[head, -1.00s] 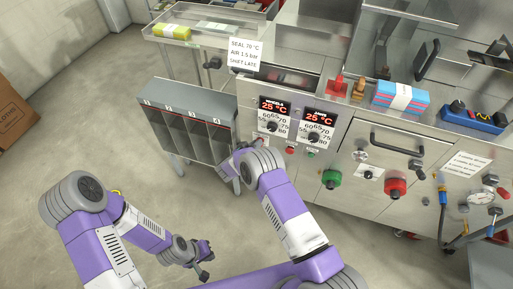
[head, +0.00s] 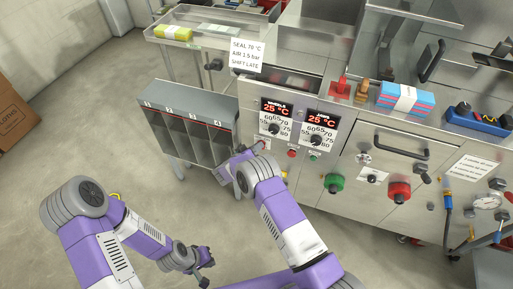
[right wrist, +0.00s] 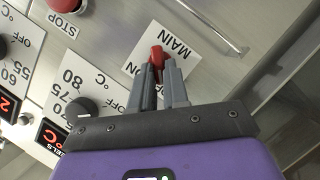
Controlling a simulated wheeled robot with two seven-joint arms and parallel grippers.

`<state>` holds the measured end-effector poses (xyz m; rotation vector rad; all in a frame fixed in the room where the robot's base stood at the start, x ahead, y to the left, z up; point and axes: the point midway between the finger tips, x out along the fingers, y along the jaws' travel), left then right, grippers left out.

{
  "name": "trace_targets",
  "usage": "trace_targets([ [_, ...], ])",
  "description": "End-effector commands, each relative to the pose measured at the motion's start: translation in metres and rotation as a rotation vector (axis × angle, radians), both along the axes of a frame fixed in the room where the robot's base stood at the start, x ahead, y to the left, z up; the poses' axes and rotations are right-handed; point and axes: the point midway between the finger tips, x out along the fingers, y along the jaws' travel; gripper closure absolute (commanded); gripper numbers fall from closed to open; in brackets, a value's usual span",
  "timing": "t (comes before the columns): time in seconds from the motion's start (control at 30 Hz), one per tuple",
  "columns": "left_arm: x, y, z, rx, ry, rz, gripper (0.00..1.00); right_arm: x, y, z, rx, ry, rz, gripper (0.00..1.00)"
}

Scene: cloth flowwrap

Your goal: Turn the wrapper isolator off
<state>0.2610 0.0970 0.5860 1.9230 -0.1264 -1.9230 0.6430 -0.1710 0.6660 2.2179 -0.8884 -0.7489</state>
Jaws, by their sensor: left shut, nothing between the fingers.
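The wrapper isolator is a small red handle (right wrist: 157,58) on a white plate (right wrist: 171,45) marked MAIN, upside down in the right wrist view. My right gripper (right wrist: 160,70) has its two fingertips on either side of the handle, with the red filling the narrow gap between them. The fingers partly hide the handle and the lettering near it. In the head view my right gripper (head: 256,150) is at the left end of the machine's front, below the left dial. My left gripper (head: 208,268) is shut and empty, low over the floor, away from the machine.
Two temperature dials, left (head: 274,129) and right (head: 317,140), sit under displays reading 25 °C. A red stop button (right wrist: 65,5) is close to the isolator. A grey compartment rack (head: 190,98) stands left of the machine. The floor in front is clear.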

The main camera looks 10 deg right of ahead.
Motion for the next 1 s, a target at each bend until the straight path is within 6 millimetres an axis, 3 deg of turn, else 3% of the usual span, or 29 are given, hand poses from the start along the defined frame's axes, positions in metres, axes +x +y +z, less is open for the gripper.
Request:
trace_targets([
  [0.03, 0.0, 0.0, 0.0, 0.0, 0.0, 0.0, 1.0, -0.001, 0.0, -0.001, 0.0, 0.004, 0.0, 0.77],
  [0.13, 0.0, 0.0, 0.0, 0.0, 0.0, 0.0, 1.0, -0.001, 0.0, -0.001, 0.0, 0.002, 0.0, 0.62],
  [0.17, 0.0, 0.0, 0.0, 0.0, 0.0, 0.0, 1.0, 0.0, 0.0, -0.001, 0.0, 0.002, 0.0, 0.61],
  [0.47, 0.0, 0.0, 0.001, 0.0, 0.0, 0.0, 1.0, -0.002, 0.002, 0.001, 0.001, 0.0, 0.0, 0.61],
  [1.0, 0.0, 0.0, 0.022, 0.0, 0.0, 0.0, 1.0, -0.045, 0.055, 0.02, 0.0, 0.001, 0.001, 0.61],
])
